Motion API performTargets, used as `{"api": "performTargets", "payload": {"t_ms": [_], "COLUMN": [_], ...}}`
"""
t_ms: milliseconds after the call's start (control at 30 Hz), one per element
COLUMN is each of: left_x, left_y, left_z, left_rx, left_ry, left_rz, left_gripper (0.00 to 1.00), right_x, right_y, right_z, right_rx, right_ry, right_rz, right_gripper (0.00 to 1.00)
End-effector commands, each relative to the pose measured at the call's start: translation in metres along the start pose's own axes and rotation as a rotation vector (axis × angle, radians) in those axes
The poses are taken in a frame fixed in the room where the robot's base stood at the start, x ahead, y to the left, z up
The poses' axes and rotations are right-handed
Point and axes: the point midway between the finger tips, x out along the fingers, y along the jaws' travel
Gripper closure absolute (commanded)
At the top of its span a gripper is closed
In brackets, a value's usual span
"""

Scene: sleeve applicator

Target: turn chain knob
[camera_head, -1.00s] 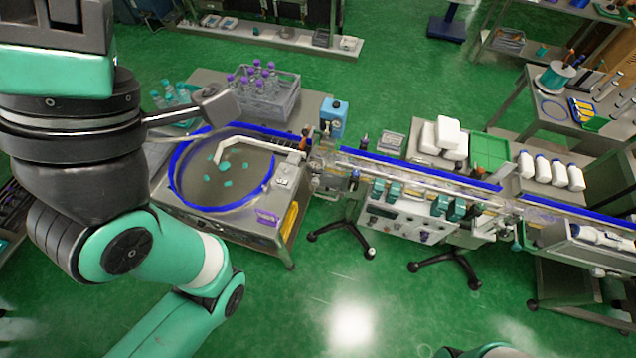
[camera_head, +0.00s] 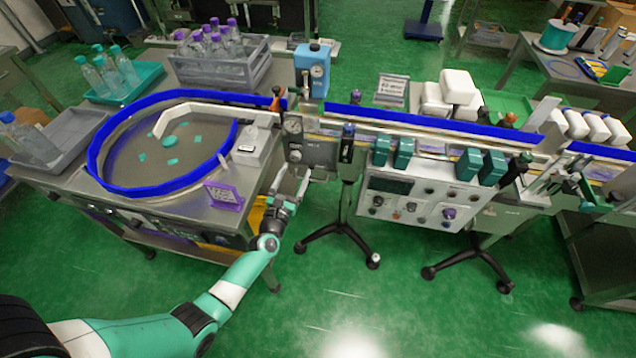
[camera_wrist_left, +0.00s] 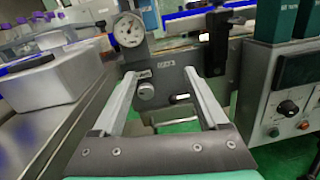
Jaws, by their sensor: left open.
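My left gripper (camera_head: 291,182) is open and empty, in front of the grey gauge panel (camera_head: 316,152) between the round table and the conveyor. In the left wrist view the gripper (camera_wrist_left: 161,75) points its two fingers at this panel (camera_wrist_left: 172,80). A small round knob (camera_wrist_left: 146,91) on the panel shows between the fingers, nearer the left one. More knobs (camera_head: 449,213) sit on the white control box, to the right of the gripper; a black one (camera_wrist_left: 288,108) shows in the wrist view. I cannot read which knob is labelled chain. My right gripper is not in view.
A dial gauge (camera_wrist_left: 128,30) sits above the panel. The blue-rimmed round table (camera_head: 100,178) is at left, with a purple holder (camera_head: 223,196) at its front edge. The blue-railed conveyor (camera_head: 430,122) runs right. Stand legs (camera_head: 340,238) spread over the green floor.

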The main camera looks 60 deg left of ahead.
Motion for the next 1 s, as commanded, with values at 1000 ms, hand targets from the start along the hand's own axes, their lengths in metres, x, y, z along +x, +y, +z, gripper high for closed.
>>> {"api": "performTargets", "payload": {"t_ms": [1000], "left_x": [0.089], "left_y": [0.038], "left_z": [-0.090], "left_rx": [0.017], "left_ry": [0.051], "left_rz": [0.065], "left_gripper": [0.23], "right_x": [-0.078], "right_y": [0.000], "right_z": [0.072], "right_rx": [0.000], "right_ry": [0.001], "right_rz": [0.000], "right_gripper": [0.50]}}
